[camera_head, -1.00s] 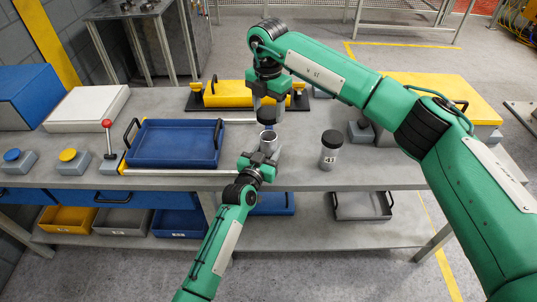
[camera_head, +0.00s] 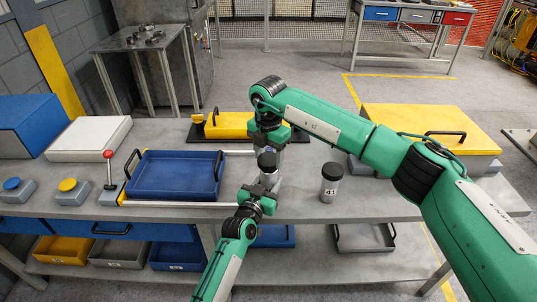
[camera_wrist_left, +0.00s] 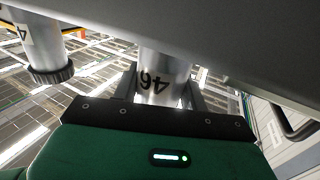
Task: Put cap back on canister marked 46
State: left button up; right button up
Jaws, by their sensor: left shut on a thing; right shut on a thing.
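The silver canister marked 46 (camera_wrist_left: 157,78) is between the fingers of my left gripper (camera_head: 264,188), which is shut on it. The canister (camera_head: 269,178) stands upright over the front of the table in the head view. My right gripper (camera_head: 268,143) is directly above, pointing down and shut on the dark cap (camera_head: 267,160). The cap is at the canister's mouth. I cannot tell whether it is fully seated. The canister's rim is hidden by the cap.
A capped canister marked 41 (camera_head: 330,184) stands to the right on the grey table (camera_head: 300,207). A blue tray (camera_head: 176,196) lies to the left. A red-knobbed lever (camera_head: 108,155) and buttons are further left.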

aim_at(268, 158)
jog(key=shift+f, duration=0.1)
jog(key=shift+f, duration=0.8)
jog(key=shift+f, duration=0.6)
jog(key=m, duration=0.8)
jog(key=shift+m, duration=0.3)
jog(key=m, duration=0.4)
jog(key=shift+w+m, duration=0.1)
jog(key=shift+m, duration=0.2)
jog(key=m, duration=0.3)
